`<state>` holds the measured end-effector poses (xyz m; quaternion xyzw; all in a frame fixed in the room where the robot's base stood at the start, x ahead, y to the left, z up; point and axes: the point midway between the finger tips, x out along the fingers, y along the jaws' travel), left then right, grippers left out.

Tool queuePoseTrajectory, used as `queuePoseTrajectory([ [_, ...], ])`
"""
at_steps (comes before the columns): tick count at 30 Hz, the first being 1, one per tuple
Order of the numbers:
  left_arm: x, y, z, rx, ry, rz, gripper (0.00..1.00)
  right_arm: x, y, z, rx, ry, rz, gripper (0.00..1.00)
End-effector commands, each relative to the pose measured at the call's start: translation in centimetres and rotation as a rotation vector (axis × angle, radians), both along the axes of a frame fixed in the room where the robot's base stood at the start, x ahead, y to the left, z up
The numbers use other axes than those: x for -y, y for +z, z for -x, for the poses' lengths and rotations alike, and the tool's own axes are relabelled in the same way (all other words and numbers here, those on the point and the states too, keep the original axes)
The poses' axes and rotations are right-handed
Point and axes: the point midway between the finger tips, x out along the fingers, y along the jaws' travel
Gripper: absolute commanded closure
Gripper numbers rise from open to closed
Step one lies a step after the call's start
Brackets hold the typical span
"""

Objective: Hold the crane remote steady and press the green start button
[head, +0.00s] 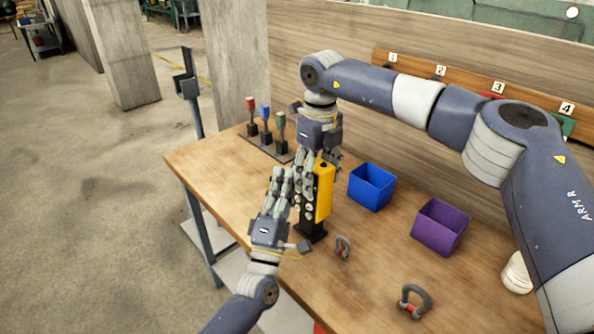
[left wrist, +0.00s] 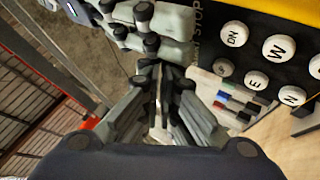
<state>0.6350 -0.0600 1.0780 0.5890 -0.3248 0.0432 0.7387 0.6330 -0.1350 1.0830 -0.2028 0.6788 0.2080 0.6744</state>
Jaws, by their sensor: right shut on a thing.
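The crane remote (head: 325,190) is yellow with a black button face and stands upright above a black stand (head: 311,231). My right gripper (head: 307,165) comes from above and behind and is shut on the remote's upper part. My left gripper (head: 279,180) is in front of the button face, its fingers pointing up and close together. In the left wrist view its fingertips (left wrist: 158,72) nearly meet, just below the right gripper's fingers (left wrist: 150,28). White lettered buttons (left wrist: 277,48) and part of the word STOP show on the remote (left wrist: 225,22). I see no green button; fingers cover part of the face.
A blue bin (head: 371,187) and a purple bin (head: 439,227) stand right of the remote on the wooden table (head: 370,265). Two shackles (head: 414,301) lie near the front. Red, blue and green-topped tools stand on a dark tray (head: 266,148) at the back left.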

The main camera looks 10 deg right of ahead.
Motion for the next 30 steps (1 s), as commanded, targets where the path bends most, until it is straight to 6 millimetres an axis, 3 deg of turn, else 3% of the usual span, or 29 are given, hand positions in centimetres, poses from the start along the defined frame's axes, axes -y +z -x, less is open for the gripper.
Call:
queuePoseTrajectory([
  [14,-0.7,-0.1,0.5,-0.001,0.001,-0.001,1.00,-0.1,-0.1,-0.2,0.006,-0.003,-0.007,0.85],
  [30,-4.6,-0.1,3.1,-0.001,0.003,0.000,1.00,0.0,0.0,-0.2,0.007,-0.004,-0.004,0.85],
])
